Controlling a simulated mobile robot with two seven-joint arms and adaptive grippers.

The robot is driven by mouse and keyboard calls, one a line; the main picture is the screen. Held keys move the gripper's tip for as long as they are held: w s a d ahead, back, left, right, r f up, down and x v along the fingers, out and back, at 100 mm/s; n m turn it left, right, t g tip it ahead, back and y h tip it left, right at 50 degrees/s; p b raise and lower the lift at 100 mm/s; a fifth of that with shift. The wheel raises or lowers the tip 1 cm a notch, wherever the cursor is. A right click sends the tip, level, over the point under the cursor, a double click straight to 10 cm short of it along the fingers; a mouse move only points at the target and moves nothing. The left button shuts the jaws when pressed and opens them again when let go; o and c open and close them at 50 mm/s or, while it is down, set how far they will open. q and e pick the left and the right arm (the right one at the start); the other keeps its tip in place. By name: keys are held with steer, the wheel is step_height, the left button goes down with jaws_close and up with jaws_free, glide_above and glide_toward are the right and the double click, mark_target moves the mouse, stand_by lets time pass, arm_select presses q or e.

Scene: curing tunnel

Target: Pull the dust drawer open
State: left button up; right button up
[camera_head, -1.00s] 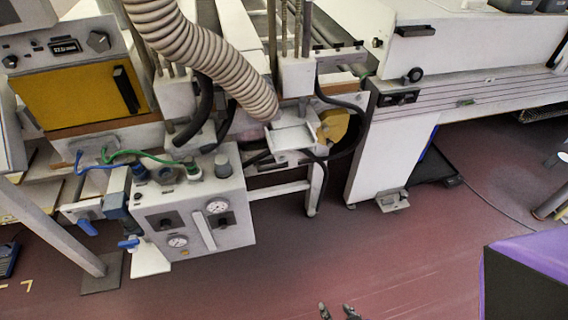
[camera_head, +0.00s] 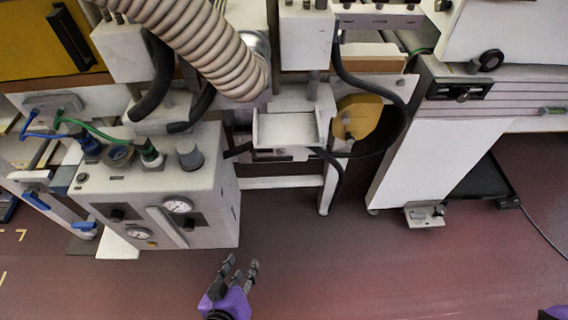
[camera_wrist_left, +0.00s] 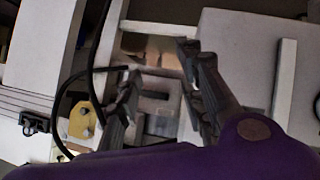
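A small white box with a raised rim (camera_head: 285,130) sits below the end of the ribbed hose; it appears to be the dust drawer, but no label is readable. Its front has a dark strip, and I cannot tell whether it stands out at all. My left gripper (camera_head: 239,268) is open and empty, below and in front of the box, apart from it. In the left wrist view its two fingers (camera_wrist_left: 163,98) are spread, with the box (camera_wrist_left: 160,123) seen between and beyond them. My right gripper's fingers are not in view; only a purple part of mine shows at the lower right corner.
A white control box (camera_head: 160,195) with gauges stands left of the drawer. The ribbed hose (camera_head: 205,45) hangs above it. A black cable (camera_head: 405,105) loops around its right side, near a yellow part (camera_head: 358,118). A white leg panel (camera_head: 420,150) stands farther right. The floor in front is clear.

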arm_select(q)
steer(key=w+d+n+t+h+b, duration=0.1)
steer(key=w+d+n+t+b, duration=0.3)
steer(key=w, duration=0.5)
steer(key=w+d+n+t+b, duration=0.1)
steer(key=w+d+n+b, duration=0.2)
steer(key=w+d+b, duration=0.35)
steer(key=n+t+y+b, duration=0.2)
steer(key=n+y+b, duration=0.2)
steer(key=n, duration=0.5)
glide_toward(273, 160)
steer(key=w, duration=0.6)
steer(key=shift+w+a+b, duration=0.1)
steer(key=shift+w+b, duration=0.3)
steer(key=shift+w, duration=0.65)
jaws_close()
